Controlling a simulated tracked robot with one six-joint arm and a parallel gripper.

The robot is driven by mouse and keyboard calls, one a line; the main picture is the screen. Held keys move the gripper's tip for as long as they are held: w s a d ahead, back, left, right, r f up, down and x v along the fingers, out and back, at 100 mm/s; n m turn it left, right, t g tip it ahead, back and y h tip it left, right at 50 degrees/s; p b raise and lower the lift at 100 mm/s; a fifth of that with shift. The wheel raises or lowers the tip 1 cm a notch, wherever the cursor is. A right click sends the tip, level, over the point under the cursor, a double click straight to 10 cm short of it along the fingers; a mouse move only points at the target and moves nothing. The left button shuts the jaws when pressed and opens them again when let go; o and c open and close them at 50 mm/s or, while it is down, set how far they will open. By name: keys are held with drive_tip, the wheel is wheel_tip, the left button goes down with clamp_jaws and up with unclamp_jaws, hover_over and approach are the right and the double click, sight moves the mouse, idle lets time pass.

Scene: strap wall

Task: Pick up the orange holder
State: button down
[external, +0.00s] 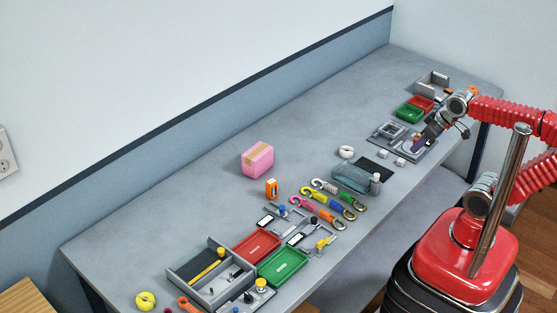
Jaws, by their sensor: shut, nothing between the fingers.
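A small upright orange block-like object (272,189), which looks like the orange holder, stands on the grey bench in front of a pink box. It has a dark detail on its face. My gripper (418,145) is far to its right, low over a grey fixture plate near the right end of the bench. The gripper is shut with nothing visible in it. It is well apart from the orange object. Its fingertips are small and dark in this view, and I cannot tell whether they touch the plate.
The pink box (257,159) is behind the orange object. A red tray (254,247) and a green tray (283,265) sit at the front left. The bench's back strip is clear.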

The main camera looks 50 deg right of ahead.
drive_tip(key=c, duration=2.5)
unclamp_jaws()
drive_tip(key=o, duration=1.1)
drive_tip(key=shift+a, duration=0.1)
drive_tip(key=w+a+f+m+g+y, duration=0.2)
drive_tip(key=w+a+m+y, duration=0.25)
drive_tip(key=w+a, duration=0.45)
drive_tip(key=w+a+f+m+g+y, duration=0.25)
drive_tip(key=w+a+m, duration=0.35)
drive_tip(key=w, duration=0.4)
drive_tip(key=w+a+f+m+y, duration=0.2)
drive_tip(key=w+f+m, duration=0.1)
drive_tip(key=w, duration=0.2)
drive_tip(key=w+a+f+m+y, duration=0.2)
drive_tip(key=w+f+m, duration=0.1)
drive_tip(key=w, duration=0.3)
drive_tip(key=w+a+f+m+t+y, duration=0.1)
drive_tip(key=w+a+f+m+y, duration=0.1)
drive_tip(key=w, duration=0.4)
drive_tip(key=shift+a+f+m, duration=0.3)
drive_tip(key=shift+f+m, duration=0.05)
drive_tip(key=shift+f, duration=0.2)
drive_tip(key=shift+a+f+m, duration=0.25)
drive_tip(key=shift+f+m, duration=0.05)
drive_tip(key=shift+f, duration=0.2)
